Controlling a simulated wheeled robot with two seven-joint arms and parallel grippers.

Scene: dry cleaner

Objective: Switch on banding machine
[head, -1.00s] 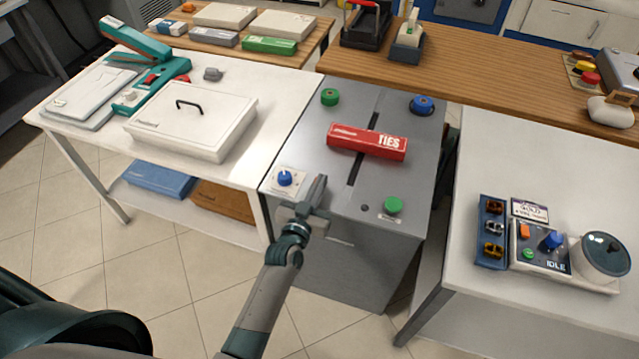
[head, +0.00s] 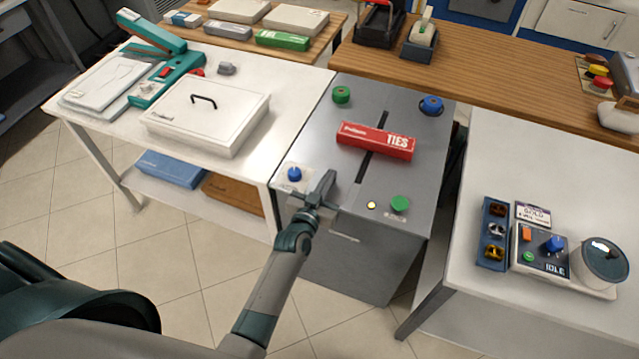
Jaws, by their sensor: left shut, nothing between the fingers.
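The banding machine (head: 318,125) is a grey cabinet with a dark slot across its top. A blue knob (head: 294,174) on a white plate is at its front left corner. A green button (head: 400,203) is at its front right, with a small lamp (head: 371,205) glowing yellow beside it. My right gripper is out of view.
Another green knob (head: 341,94) and a blue one (head: 431,105) sit at the machine's back corners. A white table (head: 240,162) with a lidded box (head: 205,115) stands left. A right table (head: 500,140) carries a small panel reading IDLE (head: 540,250).

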